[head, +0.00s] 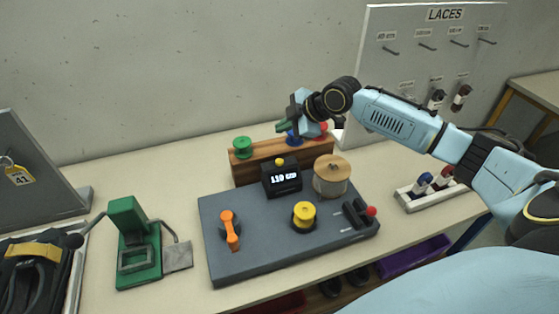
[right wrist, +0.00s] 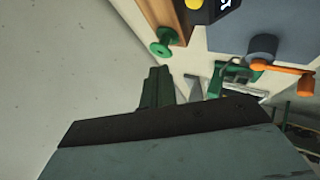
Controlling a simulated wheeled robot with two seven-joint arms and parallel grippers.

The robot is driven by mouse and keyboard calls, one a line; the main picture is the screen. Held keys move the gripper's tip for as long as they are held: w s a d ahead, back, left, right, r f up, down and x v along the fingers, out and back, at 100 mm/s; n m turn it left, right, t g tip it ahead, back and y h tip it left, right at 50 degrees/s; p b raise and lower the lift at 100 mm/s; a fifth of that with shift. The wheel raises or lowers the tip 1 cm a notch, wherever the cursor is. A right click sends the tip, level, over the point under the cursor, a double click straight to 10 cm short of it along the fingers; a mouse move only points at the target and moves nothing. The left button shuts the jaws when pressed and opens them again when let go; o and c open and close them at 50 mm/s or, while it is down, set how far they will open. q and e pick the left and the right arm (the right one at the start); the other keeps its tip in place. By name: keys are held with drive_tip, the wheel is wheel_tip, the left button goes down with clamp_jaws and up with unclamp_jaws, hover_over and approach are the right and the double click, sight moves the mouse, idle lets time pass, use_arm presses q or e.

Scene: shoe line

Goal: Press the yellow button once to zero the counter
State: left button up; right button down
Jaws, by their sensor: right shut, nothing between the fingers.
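The counter (head: 283,181) is a small black box with a lit display that seems to begin with 110. A small yellow button (head: 280,162) sits on its top; it also shows in the right wrist view (right wrist: 194,4) at the top edge. My right gripper (head: 281,127) is shut and empty, above and behind the counter, over the wooden rack and apart from the button. Its green fingers (right wrist: 157,90) show in the right wrist view. My left gripper is not in view.
The grey board (head: 260,255) holds an orange crank (head: 230,230), a yellow round knob (head: 304,213), a cord spool (head: 332,176) and a red-tipped lever (head: 371,211). The wooden rack (head: 262,158) with colored spools stands behind. A green fixture (head: 128,225) stands left.

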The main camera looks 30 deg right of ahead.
drive_tip(key=b, duration=0.7)
hover_over(283, 163)
wheel_tip(283, 163, down, 8)
drive_tip(key=shift+r, duration=0.1)
drive_tip(key=shift+f, duration=0.5)
drive_tip(key=shift+f, duration=0.15)
idle(1.3)
drive_tip(key=shift+f+b, duration=0.3)
drive_tip(key=shift+b, duration=0.05)
drive_tip(key=shift+f, duration=0.5)
idle(0.5)
drive_tip(key=shift+r, duration=0.1)
drive_tip(key=shift+r+p, duration=0.65)
drive_tip(key=shift+r, duration=0.2)
